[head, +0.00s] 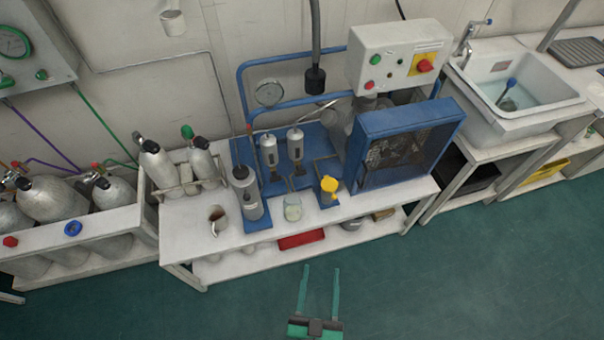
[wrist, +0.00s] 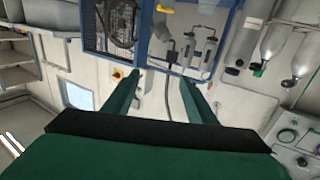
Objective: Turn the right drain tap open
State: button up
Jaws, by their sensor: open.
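Two upright silver filter cylinders stand on the blue compressor frame in the head view, a left one (head: 269,151) and a right one (head: 295,144). A small dark fitting, which looks like the right drain tap (head: 300,168), sits under the right cylinder. Its handle is too small to tell its position. The wrist view is upside down and shows the cylinder pair near the top right of centre, with small dark fittings at their ends. My gripper (head: 320,270) is open and empty, with green fingers, in front of the bench and well apart from the taps. It also shows in the wrist view (wrist: 160,78).
A blue fan guard (head: 405,142) stands right of the cylinders. A tall grey cylinder (head: 245,190) stands left. The green floor in front is clear.

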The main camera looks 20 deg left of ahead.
aim_at(301, 175)
jog(key=w+a+f+n+g+y, duration=0.1)
jog(key=w+a, duration=0.4)
jog(key=w, duration=0.6)
jog(key=w+a+f+n+g+y, duration=0.1)
jog(key=w+a+f+n+y, duration=0.1)
jog(key=w+a, duration=0.4)
jog(key=w+a+f+n+y, duration=0.1)
jog(key=w+a+f+y, duration=0.2)
jog(key=w, duration=1.3)
jog(key=shift+w+a+f+n+g+y, duration=0.2)
jog(key=shift+a+f, duration=0.1)
jog(key=shift+a, duration=0.3)
jog(key=shift+w+a+f+n+g+y, duration=0.1)
jog(key=shift+w+a+f+g+y, duration=0.15)
jog(key=shift+a, duration=0.35)
jog(key=shift+s, duration=0.1)
